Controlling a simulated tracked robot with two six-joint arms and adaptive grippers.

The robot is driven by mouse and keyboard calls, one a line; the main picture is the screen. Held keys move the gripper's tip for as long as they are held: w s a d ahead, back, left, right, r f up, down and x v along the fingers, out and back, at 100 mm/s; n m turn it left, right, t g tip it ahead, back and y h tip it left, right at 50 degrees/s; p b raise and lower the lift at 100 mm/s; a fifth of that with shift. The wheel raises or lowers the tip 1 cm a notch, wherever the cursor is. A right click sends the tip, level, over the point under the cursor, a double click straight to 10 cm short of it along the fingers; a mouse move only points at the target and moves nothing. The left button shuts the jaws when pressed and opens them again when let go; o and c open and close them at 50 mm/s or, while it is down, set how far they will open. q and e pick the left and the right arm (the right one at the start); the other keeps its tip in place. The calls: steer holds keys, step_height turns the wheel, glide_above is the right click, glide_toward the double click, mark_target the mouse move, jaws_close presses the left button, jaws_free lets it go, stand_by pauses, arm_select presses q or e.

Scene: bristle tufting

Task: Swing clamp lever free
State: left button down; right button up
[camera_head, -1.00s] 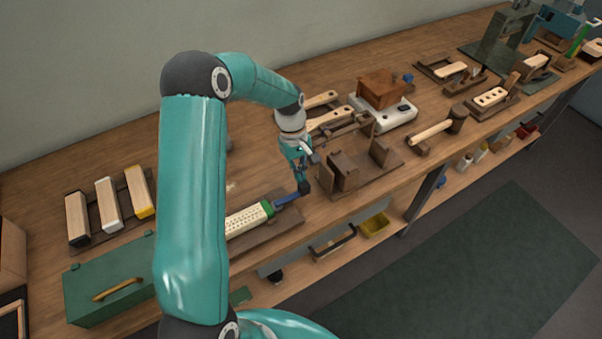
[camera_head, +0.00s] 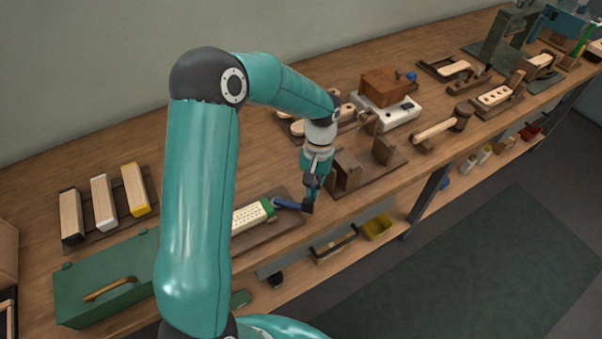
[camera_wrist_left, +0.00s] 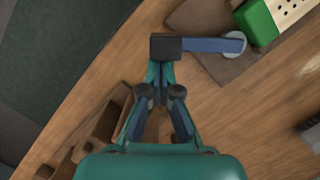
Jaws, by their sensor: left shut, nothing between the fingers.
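The blue clamp lever (camera_head: 288,204) points right and slightly toward the bench's front edge, from the green clamp end (camera_head: 268,208) of a pale block with holes (camera_head: 249,216). In the left wrist view the lever (camera_wrist_left: 212,45) runs from a grey round pivot (camera_wrist_left: 235,44) to a dark end block (camera_wrist_left: 165,47). My left gripper (camera_head: 311,198) is shut and empty, pointing down at the lever's dark end. In the wrist view its fingertips (camera_wrist_left: 160,72) meet the edge of that dark end; I cannot tell if they press on it. My right gripper is out of view.
A brown wooden fixture (camera_head: 347,170) with upright blocks stands right beside my left gripper. A green box (camera_head: 110,270) and several brush blocks (camera_head: 103,200) lie at the left. The bench's front edge is close, with a shelf below.

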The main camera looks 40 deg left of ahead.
mark_target(311, 205)
arm_select(q)
steer(key=s+m, duration=0.1)
steer(key=s+d+m+b, duration=0.1)
steer(key=m, duration=0.1)
steer(key=s+d+m+y, duration=0.1)
steer(key=shift+m, duration=0.3)
steer(key=s+m, duration=0.1)
steer(key=s+m+b, duration=0.1)
steer(key=m, duration=0.1)
steer(key=shift+d+y, duration=0.4)
steer(key=shift+s+m+b, duration=0.4)
steer(key=shift+s+m, duration=0.2)
steer(key=shift+m, duration=0.2)
